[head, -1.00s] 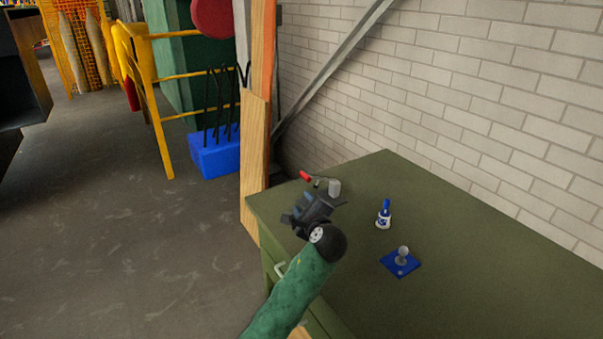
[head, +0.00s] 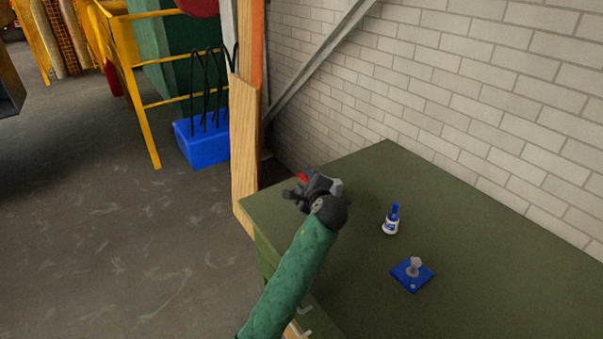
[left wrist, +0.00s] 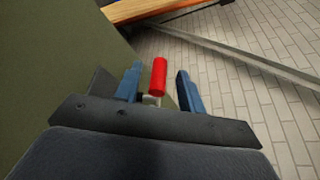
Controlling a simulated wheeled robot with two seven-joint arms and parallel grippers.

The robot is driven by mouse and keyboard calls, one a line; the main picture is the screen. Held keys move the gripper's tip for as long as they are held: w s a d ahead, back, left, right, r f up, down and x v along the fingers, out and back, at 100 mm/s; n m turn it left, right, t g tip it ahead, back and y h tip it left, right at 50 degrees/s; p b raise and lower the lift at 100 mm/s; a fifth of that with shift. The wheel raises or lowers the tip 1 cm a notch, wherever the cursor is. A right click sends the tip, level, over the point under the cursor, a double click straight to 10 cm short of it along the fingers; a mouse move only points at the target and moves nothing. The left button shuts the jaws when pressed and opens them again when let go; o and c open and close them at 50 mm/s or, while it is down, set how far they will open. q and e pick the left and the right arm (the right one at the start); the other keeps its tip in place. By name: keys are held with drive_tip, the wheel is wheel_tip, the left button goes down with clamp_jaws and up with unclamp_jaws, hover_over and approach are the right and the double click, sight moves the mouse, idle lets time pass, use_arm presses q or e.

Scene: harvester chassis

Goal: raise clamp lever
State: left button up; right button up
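The clamp lever's red handle (left wrist: 158,77) shows between the two blue fingers of my left gripper (left wrist: 160,87) in the left wrist view. Gaps remain on both sides of the handle, so the gripper is open around it. In the head view, the red handle (head: 303,178) shows just beyond my left gripper (head: 302,182) at the far left corner of the bench. A grey part of the clamp (head: 336,187) shows beside the gripper; the rest is hidden behind it. My right gripper is not in view.
The green bench (head: 470,270) carries a blue-and-white bottle (head: 391,220) and a blue plate with a grey knob (head: 412,273), right of my arm. A brick wall (head: 450,80) stands behind, and a wooden post (head: 243,150) beside the bench's left corner.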

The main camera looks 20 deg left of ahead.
sight(302, 177)
use_arm(q)
drive_tip(key=shift+p+x, duration=0.3)
drive_tip(key=shift+x, duration=0.95)
drive_tip(key=shift+w+a+f, duration=0.15)
drive_tip(key=shift+w+a, duration=0.2)
drive_tip(key=shift+w, duration=0.2)
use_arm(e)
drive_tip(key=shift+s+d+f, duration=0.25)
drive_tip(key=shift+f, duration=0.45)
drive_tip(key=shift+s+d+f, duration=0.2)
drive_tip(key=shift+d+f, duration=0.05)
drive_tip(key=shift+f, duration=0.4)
use_arm(q)
clamp_jaws()
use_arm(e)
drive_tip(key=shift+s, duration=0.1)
